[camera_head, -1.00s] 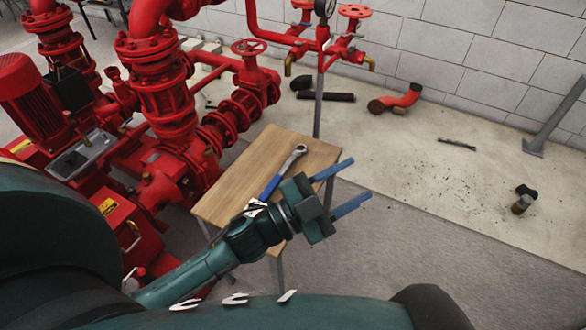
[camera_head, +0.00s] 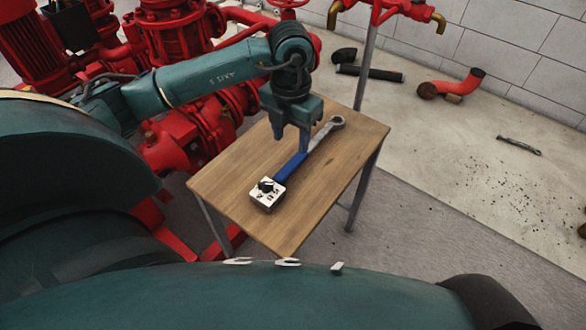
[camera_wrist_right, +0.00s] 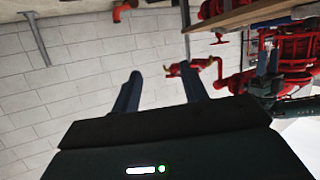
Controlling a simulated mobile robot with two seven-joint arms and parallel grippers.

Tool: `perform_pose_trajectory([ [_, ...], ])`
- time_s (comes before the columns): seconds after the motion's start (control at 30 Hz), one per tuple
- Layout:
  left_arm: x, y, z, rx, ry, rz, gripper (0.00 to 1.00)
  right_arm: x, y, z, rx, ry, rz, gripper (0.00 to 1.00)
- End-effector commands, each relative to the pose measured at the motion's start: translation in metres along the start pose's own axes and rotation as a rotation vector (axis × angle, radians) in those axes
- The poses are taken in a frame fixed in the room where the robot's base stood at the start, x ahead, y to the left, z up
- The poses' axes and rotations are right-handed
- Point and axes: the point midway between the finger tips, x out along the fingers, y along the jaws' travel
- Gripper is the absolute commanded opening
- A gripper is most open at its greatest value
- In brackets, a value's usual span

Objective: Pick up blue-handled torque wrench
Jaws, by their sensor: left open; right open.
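The torque wrench has a blue handle (camera_head: 290,168) and a silver ratchet head (camera_head: 338,122). It lies slantwise on a small wooden table (camera_head: 225,195), beside or against a small white-faced box (camera_head: 267,192) at its handle end. My left gripper (camera_head: 291,144) is open and points down over the table, by the upper end of the blue handle. One finger partly covers the wrench; whether the fingers are around it or above it I cannot tell. My right gripper (camera_wrist_right: 160,90) is open and empty in the right wrist view, facing the wall and pipes.
Red pumps and pipes (camera_head: 180,40) stand close behind and left of the table. A black pipe (camera_head: 370,73), a red elbow (camera_head: 450,84) and a small metal tool (camera_head: 518,145) lie on the floor to the right.

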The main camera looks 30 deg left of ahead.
Motion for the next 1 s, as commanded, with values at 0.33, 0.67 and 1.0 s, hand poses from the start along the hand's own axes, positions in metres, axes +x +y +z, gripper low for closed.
perform_pose_trajectory([
  [0.33, 0.044, -0.001, 0.000, 0.003, -0.001, -0.005, 0.47, 0.006, -0.001, 0.005, -0.026, 0.020, 0.000, 0.44],
  [0.67, 0.088, -0.001, -0.003, 0.004, 0.001, -0.006, 0.47, 0.011, -0.001, 0.004, -0.051, 0.100, 0.010, 0.44],
  [1.0, 0.094, 0.000, -0.003, 0.004, -0.002, -0.005, 0.46, 0.011, -0.001, 0.002, -0.056, 0.114, 0.012, 0.44],
])
